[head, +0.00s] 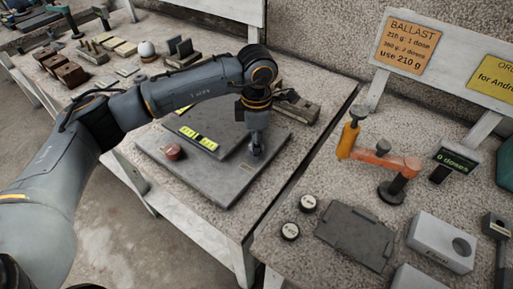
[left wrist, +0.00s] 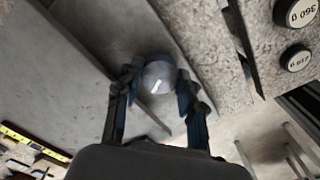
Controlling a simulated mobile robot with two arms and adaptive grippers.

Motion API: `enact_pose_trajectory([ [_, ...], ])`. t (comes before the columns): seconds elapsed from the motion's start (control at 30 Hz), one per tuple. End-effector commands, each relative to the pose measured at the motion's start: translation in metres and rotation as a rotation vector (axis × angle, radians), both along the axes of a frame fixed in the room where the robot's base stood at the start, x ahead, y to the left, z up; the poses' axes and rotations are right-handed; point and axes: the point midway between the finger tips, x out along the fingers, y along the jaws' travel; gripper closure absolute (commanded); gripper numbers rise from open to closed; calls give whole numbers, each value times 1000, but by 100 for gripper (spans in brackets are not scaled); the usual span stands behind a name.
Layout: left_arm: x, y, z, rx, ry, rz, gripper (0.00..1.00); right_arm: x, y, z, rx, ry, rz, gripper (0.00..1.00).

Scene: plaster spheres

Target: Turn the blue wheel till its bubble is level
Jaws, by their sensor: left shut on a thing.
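A grey levelling plate (head: 232,185) lies on the left table with a yellow-green bubble level (head: 198,138) on it. The level also shows at the lower left of the left wrist view (left wrist: 35,143); its bubbles are too small to read. A red wheel (head: 173,152) sits at the plate's near left corner. My left gripper (head: 256,148) points down at the plate's right side. In the left wrist view its fingers (left wrist: 158,95) are shut on the blue wheel (left wrist: 158,76), a round grey-blue knob with a white mark. In the head view the gripper mostly hides this wheel. My right gripper is not seen.
Two black round weights (head: 290,231), a dark flat plate (head: 352,238), an orange-handled crank (head: 385,160) and a pale box (head: 440,243) are on the right table. Blocks (head: 70,72) and a white sphere (head: 147,50) stand at the back left. A gap separates the tables.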

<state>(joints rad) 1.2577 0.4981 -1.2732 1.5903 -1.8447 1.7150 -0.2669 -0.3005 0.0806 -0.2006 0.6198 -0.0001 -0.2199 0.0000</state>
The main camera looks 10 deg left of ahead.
Motion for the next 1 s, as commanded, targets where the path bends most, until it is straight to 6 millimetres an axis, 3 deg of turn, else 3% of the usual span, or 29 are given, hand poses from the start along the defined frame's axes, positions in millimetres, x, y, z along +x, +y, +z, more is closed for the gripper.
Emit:
enact_pose_trajectory([
  [0.5,1,0,0,0,-2,362,93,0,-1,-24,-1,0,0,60],
  [1.0,0,0,1,-1,-1,441,93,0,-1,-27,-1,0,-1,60],
])
